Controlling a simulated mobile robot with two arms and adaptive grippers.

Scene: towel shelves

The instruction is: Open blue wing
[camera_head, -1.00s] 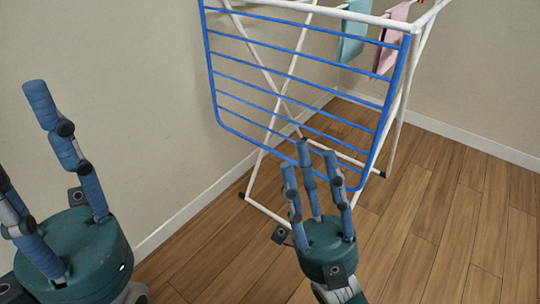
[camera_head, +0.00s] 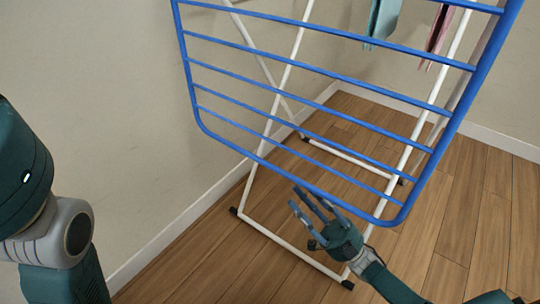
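The blue wing (camera_head: 318,78), a barred blue frame, hangs at a slant from the drying rack; its top edge is cut off by the picture. My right gripper (camera_head: 312,208) is open and empty, low down by the wing's bottom bar. Its fingertips are just below that bar in the picture; I cannot tell whether they touch it.
The white legs of the rack (camera_head: 258,158) stand on the wooden floor (camera_head: 470,225). A teal towel (camera_head: 382,22) and a pink towel (camera_head: 437,35) hang behind the wing. A beige wall (camera_head: 110,90) runs close along the left. Bare floor lies at the right.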

